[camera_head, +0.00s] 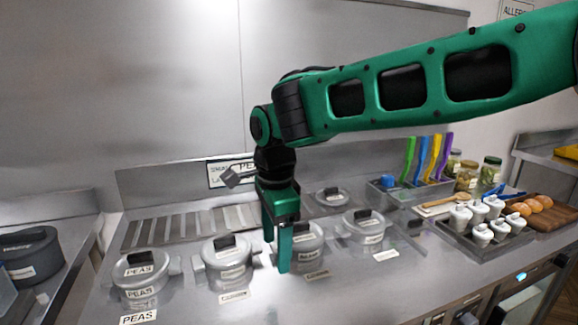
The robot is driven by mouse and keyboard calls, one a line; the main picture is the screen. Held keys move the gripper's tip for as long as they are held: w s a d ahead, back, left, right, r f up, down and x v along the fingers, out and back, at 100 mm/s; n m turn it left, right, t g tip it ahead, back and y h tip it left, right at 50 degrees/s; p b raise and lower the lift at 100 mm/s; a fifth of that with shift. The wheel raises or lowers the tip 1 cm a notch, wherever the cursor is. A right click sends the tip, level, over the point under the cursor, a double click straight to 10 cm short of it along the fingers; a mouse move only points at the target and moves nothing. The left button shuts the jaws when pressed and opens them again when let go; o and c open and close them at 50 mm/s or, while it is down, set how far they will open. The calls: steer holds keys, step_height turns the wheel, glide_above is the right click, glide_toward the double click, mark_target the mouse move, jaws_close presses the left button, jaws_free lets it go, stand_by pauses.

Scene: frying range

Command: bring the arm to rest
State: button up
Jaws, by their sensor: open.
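My green arm reaches in from the right edge across the upper middle of the head view and bends down at a black wrist. My gripper (276,262) points downward with its two green fingers apart and nothing between them. It hangs over the steel range top, in front of a lidded grey pot (307,241), and covers the left part of that pot. I cannot tell exactly how high the fingertips are above the surface.
Lidded pots labelled PEAS (141,275) and another (228,261) stand left; one more (364,225) stands right. A tray of white jars (484,247), a board with buns (550,217) and a utensil bin (410,190) are right.

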steer(key=s+d+n, duration=0.2)
steer(key=s+d, duration=0.1)
steer(key=d, duration=1.2)
steer(key=s+d+n, duration=0.1)
steer(key=s+d, duration=0.1)
steer(key=d, duration=1.4)
steer(key=s+d+f+n, duration=0.2)
steer(key=s+d, duration=0.4)
steer(key=s, duration=0.3)
steer(key=s+d+f+n, duration=0.2)
steer(key=s+d+f, duration=0.2)
steer(key=s, duration=0.5)
steer(key=d, duration=0.2)
steer(key=shift+s+d+f+g, duration=0.15)
steer(key=shift+d+f+g, duration=0.15)
steer(key=shift+d+f, duration=0.05)
steer(key=shift+w+f, duration=0.25)
steer(key=shift+w, duration=0.4)
